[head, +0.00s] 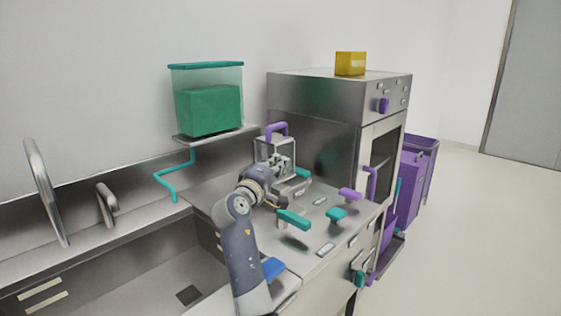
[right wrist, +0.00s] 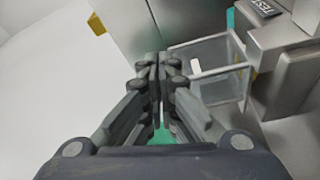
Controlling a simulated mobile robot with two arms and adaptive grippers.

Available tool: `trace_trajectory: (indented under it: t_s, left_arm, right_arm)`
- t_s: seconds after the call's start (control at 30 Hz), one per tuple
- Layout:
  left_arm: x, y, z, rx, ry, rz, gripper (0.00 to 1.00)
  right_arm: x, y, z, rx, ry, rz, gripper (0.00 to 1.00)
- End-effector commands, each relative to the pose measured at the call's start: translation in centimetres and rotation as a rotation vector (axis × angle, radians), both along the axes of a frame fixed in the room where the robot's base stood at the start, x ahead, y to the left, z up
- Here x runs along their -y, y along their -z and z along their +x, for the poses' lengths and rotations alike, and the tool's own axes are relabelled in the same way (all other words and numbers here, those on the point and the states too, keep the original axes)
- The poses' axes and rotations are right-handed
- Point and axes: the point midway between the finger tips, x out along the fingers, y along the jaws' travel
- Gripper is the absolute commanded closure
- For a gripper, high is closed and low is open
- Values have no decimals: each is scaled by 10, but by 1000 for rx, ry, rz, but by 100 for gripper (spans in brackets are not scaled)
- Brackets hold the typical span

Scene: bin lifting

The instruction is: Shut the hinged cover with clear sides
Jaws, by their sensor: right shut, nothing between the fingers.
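The cover with clear sides (head: 263,149) has a metal frame and a purple handle (head: 277,127) on top. It stands at the back of the metal counter, beside the oven unit, and looks raised. In the right wrist view, the clear cover (right wrist: 222,71) shows its pale frame just right of my fingers. My right gripper (head: 281,163) is shut and empty, in front of the cover in the head view. Its closed fingertips also show in the right wrist view (right wrist: 158,62). I cannot tell whether they touch the cover. My left gripper is not in view.
A metal oven unit (head: 315,110) with a yellow block (head: 350,64) on top stands right of the cover. A clear container with a green block (head: 208,109) sits on a shelf at left. Teal levers (head: 294,219) rise from the counter. Purple bins (head: 408,185) stand beyond.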

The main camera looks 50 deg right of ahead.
Motion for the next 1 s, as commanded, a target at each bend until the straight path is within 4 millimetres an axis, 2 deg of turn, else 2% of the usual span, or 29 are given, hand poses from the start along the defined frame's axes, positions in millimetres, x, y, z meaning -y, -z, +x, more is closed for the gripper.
trace_trajectory:
  t_s: [0.3,0.5,0.87,1.0]
  left_arm:
    - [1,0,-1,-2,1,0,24]
    - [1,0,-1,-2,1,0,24]
    - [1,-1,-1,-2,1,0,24]
    - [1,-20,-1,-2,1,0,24]
  right_arm:
    - [-67,7,-14,-1,-3,1,100]
    - [-93,9,-20,-2,-2,0,100]
    - [-99,8,-22,-1,-1,0,100]
    - [-99,-11,-21,0,-1,-1,100]
